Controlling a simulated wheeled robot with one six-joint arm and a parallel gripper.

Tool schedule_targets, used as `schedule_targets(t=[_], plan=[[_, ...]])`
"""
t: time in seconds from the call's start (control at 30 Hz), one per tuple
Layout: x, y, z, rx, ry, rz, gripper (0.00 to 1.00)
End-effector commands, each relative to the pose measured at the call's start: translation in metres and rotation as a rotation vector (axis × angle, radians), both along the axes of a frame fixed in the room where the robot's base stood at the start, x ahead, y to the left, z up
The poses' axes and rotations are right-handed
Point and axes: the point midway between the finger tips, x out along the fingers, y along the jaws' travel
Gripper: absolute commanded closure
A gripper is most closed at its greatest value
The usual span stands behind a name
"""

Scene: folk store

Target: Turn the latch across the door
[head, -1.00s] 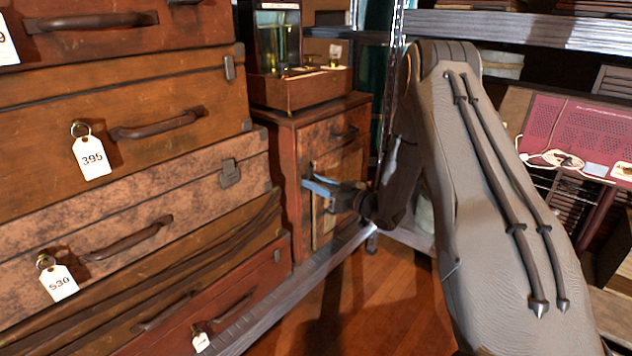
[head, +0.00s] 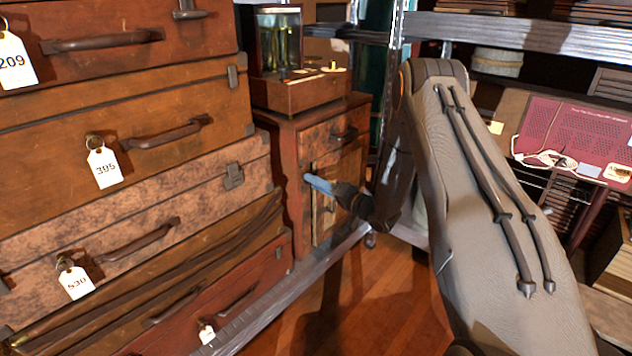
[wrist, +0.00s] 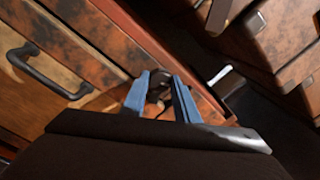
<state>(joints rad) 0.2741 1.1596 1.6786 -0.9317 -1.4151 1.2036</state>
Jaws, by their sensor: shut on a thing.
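A small reddish-brown wooden cabinet (head: 293,185) stands at the back, beside the stacked suitcases. Its front has a drawer with a dark handle at the top and a door (head: 348,166) below. My gripper (head: 318,184) is at the door's left side, with its blue fingers seen almost edge-on. In the wrist view, my gripper (wrist: 162,84) is shut on a small dark latch (wrist: 156,92), which shows between the two blue fingers. The latch is hidden by the fingers in the head view, and its exact angle cannot be told. A dark handle (wrist: 38,72) shows at the left of the wrist view.
Suitcases with paper tags (head: 104,166) fill the left side. A glass-fronted case (head: 280,60) sits on the cabinet. A metal shelf rail (head: 290,290) runs along the floor before the cabinet. Wooden floor (head: 335,310) is open between the rail and my arm.

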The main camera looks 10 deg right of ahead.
Motion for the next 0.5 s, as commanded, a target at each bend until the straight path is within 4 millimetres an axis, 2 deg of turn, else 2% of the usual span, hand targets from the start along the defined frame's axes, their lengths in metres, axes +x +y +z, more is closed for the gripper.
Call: schedule_targets(t=[0.5], plan=[[-0.0007, 0.0006, 0.0004, 0.304, 0.222, 0.0, 0.95]])
